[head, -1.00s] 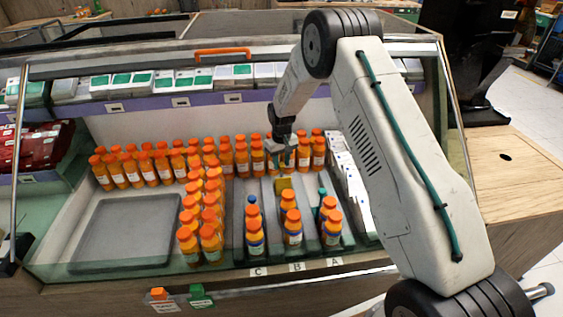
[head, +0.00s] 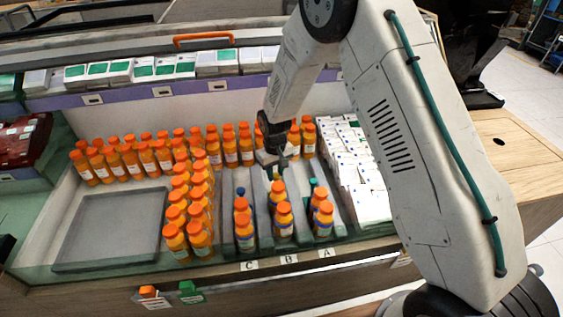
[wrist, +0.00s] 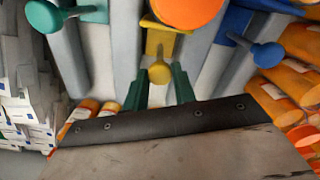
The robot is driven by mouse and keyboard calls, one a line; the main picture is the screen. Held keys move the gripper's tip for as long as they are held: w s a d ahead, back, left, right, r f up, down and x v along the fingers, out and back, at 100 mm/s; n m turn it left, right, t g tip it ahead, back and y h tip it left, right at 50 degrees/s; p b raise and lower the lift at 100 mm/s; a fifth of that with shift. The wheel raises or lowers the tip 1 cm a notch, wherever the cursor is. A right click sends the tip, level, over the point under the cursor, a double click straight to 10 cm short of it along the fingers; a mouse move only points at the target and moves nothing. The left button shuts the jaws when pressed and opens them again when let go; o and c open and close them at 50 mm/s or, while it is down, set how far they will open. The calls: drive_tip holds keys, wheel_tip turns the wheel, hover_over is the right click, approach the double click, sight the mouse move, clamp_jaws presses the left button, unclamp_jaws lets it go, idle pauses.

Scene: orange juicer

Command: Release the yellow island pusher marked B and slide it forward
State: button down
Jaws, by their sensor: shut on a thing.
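The yellow pusher (wrist: 160,44) shows in the wrist view, with its round knob (wrist: 159,72) between the two green fingers of my gripper (wrist: 159,90). My gripper is shut on it. In the head view my gripper (head: 275,160) is over the lane marked B (head: 289,259), behind that lane's bottles, and hides most of the pusher. Orange-capped bottles (head: 283,216) stand in lane B. One orange cap (wrist: 187,8) is close to the pusher in the wrist view.
A green pusher knob (wrist: 42,15) and a blue one (wrist: 268,55) flank the yellow one. Lanes C (head: 250,265) and A (head: 327,253) hold bottles. White boxes (head: 358,180) stand at right, more bottles at left. A grey tray (head: 105,262) is empty.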

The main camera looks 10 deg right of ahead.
drive_tip(key=shift+s, duration=0.3)
drive_tip(key=c, duration=1.1)
unclamp_jaws()
wheel_tip(320, 180, up, 8)
drive_tip(key=shift+f, duration=0.1)
